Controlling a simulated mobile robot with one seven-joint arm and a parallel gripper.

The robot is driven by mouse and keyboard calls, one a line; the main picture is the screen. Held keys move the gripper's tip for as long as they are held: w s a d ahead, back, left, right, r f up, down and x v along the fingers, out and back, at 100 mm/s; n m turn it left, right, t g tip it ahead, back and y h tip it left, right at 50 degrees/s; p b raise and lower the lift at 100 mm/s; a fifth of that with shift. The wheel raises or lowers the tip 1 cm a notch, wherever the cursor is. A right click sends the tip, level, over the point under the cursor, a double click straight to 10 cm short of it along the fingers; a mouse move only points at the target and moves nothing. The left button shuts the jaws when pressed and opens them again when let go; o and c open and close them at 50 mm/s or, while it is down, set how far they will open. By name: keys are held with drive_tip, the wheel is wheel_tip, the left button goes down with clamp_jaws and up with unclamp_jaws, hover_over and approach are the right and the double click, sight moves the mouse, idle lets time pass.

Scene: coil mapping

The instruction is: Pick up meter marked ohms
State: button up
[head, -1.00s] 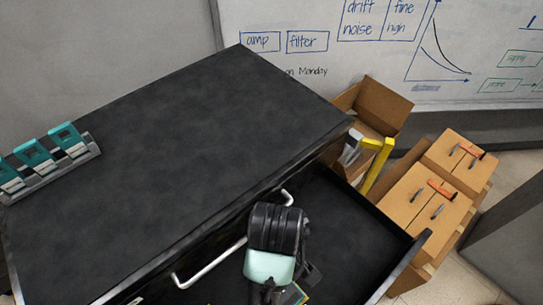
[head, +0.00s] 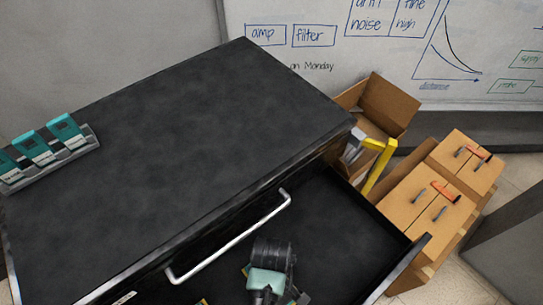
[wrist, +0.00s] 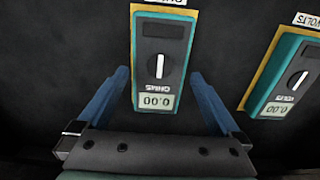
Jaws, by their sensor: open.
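The meter marked OHMS (wrist: 160,62) is a teal-edged, dark-faced box with a white-marked dial and a 0.00 display, on a yellow backing. It appears upside down in the wrist view. My gripper (wrist: 161,78) is open, with one blue finger on each side of its lower part. I cannot tell whether the fingers touch it. A similar meter marked VOLTS (wrist: 284,75) lies to the right, outside the fingers. In the head view my arm (head: 268,265) reaches into the open drawer (head: 335,215) and hides most of the meters; only small yellow bits show.
The drawer's walls and the cabinet's front handle (head: 230,240) border the arm. The black cabinet top (head: 180,140) is mostly clear, with several teal meters in a grey rack (head: 50,160) at left. Cardboard boxes (head: 430,205) stand to the right of the drawer.

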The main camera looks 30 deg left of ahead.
drive_tip(key=shift+f, duration=1.25)
drive_tip(key=shift+r, duration=0.1)
drive_tip(key=c, duration=1.5)
